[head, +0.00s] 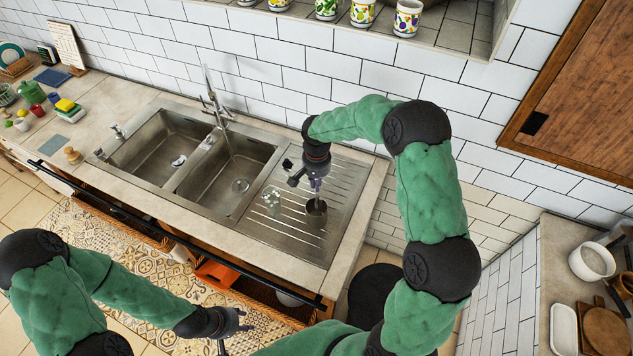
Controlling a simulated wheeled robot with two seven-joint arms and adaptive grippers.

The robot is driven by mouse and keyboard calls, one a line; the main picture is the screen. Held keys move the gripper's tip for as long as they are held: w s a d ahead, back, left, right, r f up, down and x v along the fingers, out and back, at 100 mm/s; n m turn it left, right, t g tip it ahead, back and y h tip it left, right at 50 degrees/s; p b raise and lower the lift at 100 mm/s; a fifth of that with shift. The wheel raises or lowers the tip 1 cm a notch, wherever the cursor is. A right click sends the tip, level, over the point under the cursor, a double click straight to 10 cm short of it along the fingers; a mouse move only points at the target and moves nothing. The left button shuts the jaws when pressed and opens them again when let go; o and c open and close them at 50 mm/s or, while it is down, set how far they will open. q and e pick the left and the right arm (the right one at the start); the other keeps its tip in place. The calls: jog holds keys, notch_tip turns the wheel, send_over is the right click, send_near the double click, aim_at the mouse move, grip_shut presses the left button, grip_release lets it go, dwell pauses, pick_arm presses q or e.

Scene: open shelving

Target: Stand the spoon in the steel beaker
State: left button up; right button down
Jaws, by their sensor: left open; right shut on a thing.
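The steel beaker (315,219) stands upright on the ribbed drainboard to the right of the sink basins. My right gripper (316,187) is directly above the beaker, pointing down, and shut on the spoon (317,198). Only a short, thin part of the spoon shows between the fingers and the beaker's dark mouth. Its lower end appears to be inside the mouth, but I cannot tell how deep or whether it touches the bottom. My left gripper (236,322) is open and empty, low in front of the counter, far from the beaker.
A clear glass (272,203) stands on the drainboard just left of the beaker. Two sink basins (225,178) with a tall faucet (214,108) lie further left. A tiled wall (290,78) rises behind. A dark rail (180,233) runs along the counter front.

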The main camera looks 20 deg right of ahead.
jog(key=shift+f+b, duration=1.8)
jog(key=shift+f, duration=0.6)
jog(key=c, duration=1.3)
grip_release()
notch_tip(320, 180, up, 12)
jog(key=shift+r, duration=0.1)
